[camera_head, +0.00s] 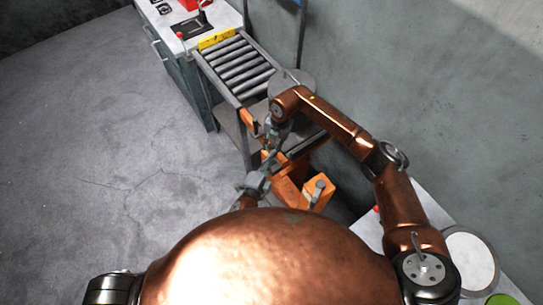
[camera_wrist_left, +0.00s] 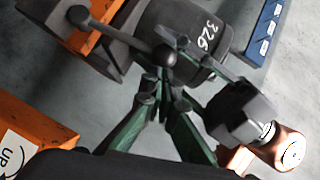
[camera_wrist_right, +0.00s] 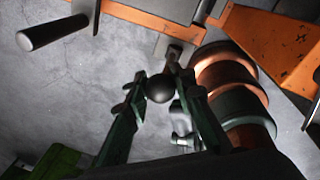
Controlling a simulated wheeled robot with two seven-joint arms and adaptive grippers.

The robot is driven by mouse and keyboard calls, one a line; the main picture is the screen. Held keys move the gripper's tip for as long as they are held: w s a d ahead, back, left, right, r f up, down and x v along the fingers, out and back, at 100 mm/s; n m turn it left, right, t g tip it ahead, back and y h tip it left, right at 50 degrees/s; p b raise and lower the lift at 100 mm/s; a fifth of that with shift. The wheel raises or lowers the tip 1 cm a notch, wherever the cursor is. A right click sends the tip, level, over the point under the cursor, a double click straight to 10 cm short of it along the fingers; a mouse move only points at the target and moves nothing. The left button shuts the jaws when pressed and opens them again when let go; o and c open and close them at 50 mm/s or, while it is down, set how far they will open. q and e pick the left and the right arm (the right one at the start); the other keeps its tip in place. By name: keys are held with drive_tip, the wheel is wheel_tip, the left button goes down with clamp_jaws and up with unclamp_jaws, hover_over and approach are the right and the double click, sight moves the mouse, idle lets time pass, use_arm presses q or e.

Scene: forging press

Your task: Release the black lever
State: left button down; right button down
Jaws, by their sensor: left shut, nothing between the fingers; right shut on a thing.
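The black lever's round knob (camera_wrist_right: 160,88) sits between the fingers of my right gripper (camera_wrist_right: 158,98), which is shut on it. Its short shank runs up toward a bracket on the orange press frame (camera_wrist_right: 155,20). In the left wrist view a dark ball on a rod (camera_wrist_left: 165,55) shows just beyond the tips of my left gripper (camera_wrist_left: 165,88). The left gripper is shut and empty, its green fingers drawn together close to that ball. In the head view both grippers are small and close together by the orange frame, and the lever is hard to make out.
A dark handle (camera_wrist_right: 55,32) sticks out on the left in the right wrist view. A roller conveyor (camera_head: 240,65) and cabinet (camera_head: 185,65) stand beyond. The floor at left (camera_head: 90,150) is clear.

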drive_tip(key=shift+a, duration=0.1)
drive_tip(key=shift+s+a, duration=0.15)
use_arm(q)
drive_tip(key=shift+w+a+n, duration=0.3)
drive_tip(key=shift+w+a, duration=0.3)
drive_tip(key=shift+w, duration=0.15)
use_arm(e)
drive_tip(key=shift+s, duration=0.1)
drive_tip(key=c, duration=2)
unclamp_jaws()
drive_tip(key=o, duration=0.4)
drive_tip(key=shift+d+f, duration=0.1)
drive_tip(key=shift+d, duration=0.15)
use_arm(q)
drive_tip(key=shift+d+f, duration=0.1)
drive_tip(key=shift+d, duration=0.05)
drive_tip(key=shift+g, duration=0.3)
use_arm(e)
drive_tip(key=shift+w, duration=0.2)
